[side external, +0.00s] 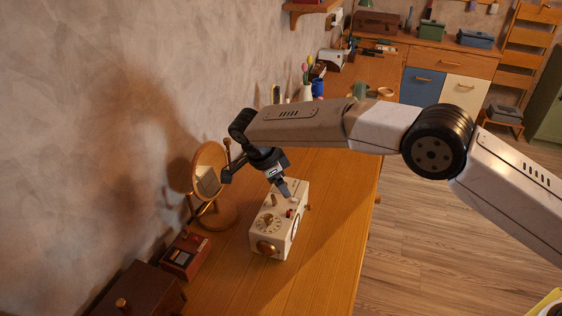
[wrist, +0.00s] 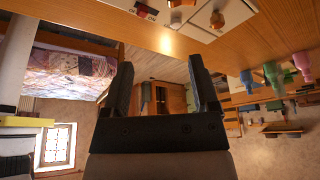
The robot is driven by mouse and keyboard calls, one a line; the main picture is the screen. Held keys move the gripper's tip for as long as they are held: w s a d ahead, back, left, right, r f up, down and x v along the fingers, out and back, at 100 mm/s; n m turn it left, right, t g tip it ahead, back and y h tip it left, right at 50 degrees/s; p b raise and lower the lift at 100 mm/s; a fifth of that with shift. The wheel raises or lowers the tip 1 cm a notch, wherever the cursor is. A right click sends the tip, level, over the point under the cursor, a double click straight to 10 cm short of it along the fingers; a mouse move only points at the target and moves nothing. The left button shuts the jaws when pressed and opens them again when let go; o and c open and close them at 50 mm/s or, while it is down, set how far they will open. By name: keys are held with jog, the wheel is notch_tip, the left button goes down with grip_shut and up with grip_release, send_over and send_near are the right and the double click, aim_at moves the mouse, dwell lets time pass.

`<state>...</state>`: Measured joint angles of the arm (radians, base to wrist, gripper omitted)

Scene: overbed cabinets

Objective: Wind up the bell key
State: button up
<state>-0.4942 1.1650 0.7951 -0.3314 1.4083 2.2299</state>
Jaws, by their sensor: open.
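A cream box-shaped device (side external: 261,234) stands upright on the wooden table. It has a round dial (side external: 268,223), a bronze round knob (side external: 266,247) low on the front, a wooden peg (side external: 274,200) on top and a small red part (side external: 290,213). I cannot tell for sure which part is the bell key. My gripper (side external: 258,186) is above the device's back left, with one finger close to its top; contact cannot be told. In the wrist view, my gripper (wrist: 161,62) has its fingers spread with nothing between them. Part of the device and its brown knob (wrist: 217,19) show at the top edge.
A round wooden mirror (side external: 210,171) stands left of the device, close to my gripper. A small red-brown box (side external: 186,255) and a dark brown box (side external: 140,290) sit at the front left. A vase with tulips (side external: 306,90) stands farther back. The tabletop right of the device is clear.

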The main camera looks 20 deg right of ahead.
jog(key=s+d+r, duration=0.3)
jog(key=s+r, duration=0.3)
jog(key=s, duration=0.4)
jog(key=shift+s+d+r, duration=0.25)
jog(key=shift+d+r, duration=0.05)
jog(key=shift+d, duration=0.05)
dwell(0.4)
